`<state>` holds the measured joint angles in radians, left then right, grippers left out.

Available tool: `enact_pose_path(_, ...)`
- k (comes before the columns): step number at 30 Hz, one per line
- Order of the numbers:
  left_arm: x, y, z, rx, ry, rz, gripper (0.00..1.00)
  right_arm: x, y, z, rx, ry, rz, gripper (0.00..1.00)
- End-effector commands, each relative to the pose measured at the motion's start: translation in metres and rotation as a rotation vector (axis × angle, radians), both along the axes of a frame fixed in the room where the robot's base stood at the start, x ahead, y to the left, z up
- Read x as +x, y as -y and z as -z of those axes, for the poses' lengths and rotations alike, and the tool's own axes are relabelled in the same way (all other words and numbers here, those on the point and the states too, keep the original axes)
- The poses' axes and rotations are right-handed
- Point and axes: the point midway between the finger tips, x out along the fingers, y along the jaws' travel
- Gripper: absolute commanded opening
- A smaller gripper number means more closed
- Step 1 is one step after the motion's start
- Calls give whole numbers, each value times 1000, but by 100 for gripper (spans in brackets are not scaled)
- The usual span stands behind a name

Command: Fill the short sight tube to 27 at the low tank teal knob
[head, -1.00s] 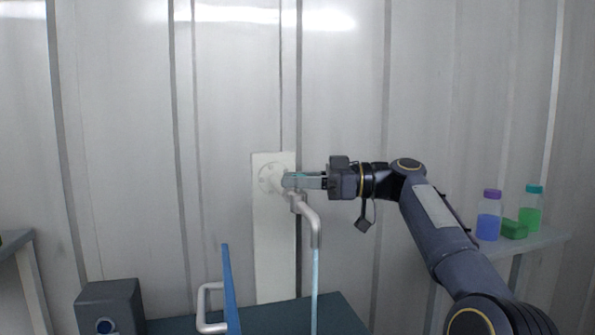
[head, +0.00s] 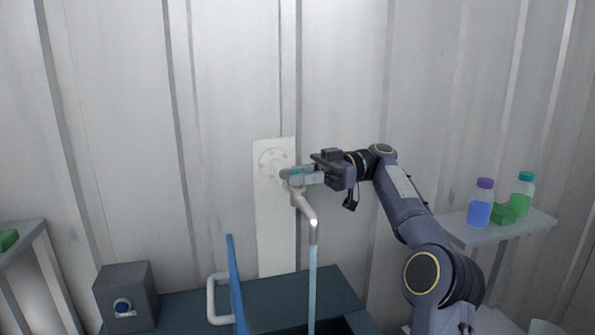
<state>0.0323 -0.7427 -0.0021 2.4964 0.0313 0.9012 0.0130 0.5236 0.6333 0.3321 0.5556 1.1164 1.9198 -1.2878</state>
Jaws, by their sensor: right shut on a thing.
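A grey tap with a bent spout (head: 306,207) is fixed to a white panel (head: 275,235) on the wall. Its teal knob (head: 297,172) is between the fingers of my right gripper (head: 300,175), which is shut on it from the right. A pale blue stream (head: 312,285) runs straight down from the spout's end. The fingers hide part of the knob. My left gripper is out of view. I cannot make out a sight tube or its marks.
A dark teal tank or counter (head: 190,305) stands below the tap, with a blue upright panel (head: 236,285) and white handle (head: 212,300). A grey box (head: 126,290) sits at left. Bottles with blue (head: 480,212) and green (head: 520,205) liquid stand on a right shelf (head: 535,220).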

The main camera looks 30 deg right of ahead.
Motion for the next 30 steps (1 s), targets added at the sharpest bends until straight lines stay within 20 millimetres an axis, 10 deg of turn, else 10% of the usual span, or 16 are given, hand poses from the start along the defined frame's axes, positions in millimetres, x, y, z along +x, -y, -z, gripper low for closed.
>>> enact_pose_path(8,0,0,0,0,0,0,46,0,0,-1,2,2,1,4)
enact_pose_path(9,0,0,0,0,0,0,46,0,0,-1,2,3,1,29)
enact_pose_path(14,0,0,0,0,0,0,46,0,0,-1,1,2,1,48)
enact_pose_path(30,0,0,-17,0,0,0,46,-2,34,-5,3,1,2,48)
